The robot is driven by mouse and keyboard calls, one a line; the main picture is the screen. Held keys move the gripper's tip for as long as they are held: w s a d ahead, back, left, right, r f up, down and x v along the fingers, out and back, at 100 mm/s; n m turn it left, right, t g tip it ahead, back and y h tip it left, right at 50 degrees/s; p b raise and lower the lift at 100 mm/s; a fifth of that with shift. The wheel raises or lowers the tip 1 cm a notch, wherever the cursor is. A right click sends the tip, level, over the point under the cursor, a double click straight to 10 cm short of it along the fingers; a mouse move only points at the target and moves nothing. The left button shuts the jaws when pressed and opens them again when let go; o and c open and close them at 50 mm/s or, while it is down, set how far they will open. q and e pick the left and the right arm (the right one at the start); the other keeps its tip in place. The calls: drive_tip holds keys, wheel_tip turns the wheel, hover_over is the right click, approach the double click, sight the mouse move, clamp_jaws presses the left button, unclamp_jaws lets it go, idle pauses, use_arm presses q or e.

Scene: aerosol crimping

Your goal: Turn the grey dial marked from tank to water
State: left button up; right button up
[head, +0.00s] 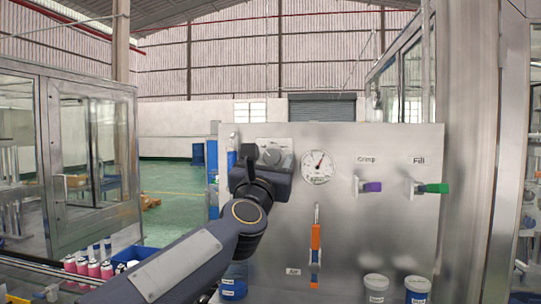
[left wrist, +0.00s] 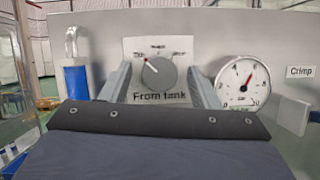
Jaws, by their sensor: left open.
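The grey dial (left wrist: 160,74) sits on a light plate labelled "From tank" in the left wrist view, with small position labels around its top. Its red pointer mark is toward the upper left. In the head view the dial (head: 271,155) shows just above my left gripper (head: 262,170). In the left wrist view my left gripper (left wrist: 160,88) is open, with one finger on each side of the dial. I cannot tell whether the fingers touch it. My right gripper is not in view.
A round gauge (head: 319,167) is right of the dial. Farther right are a purple handle (head: 372,187) and a green handle (head: 437,188). Pink-bodied cans (head: 92,268) are at lower left; labelled tubs (head: 376,287) stand below the panel.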

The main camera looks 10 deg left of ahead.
use_arm(q)
drive_tip(key=shift+w, duration=0.15)
drive_tip(key=c, duration=1)
drive_tip(key=shift+o, duration=0.2)
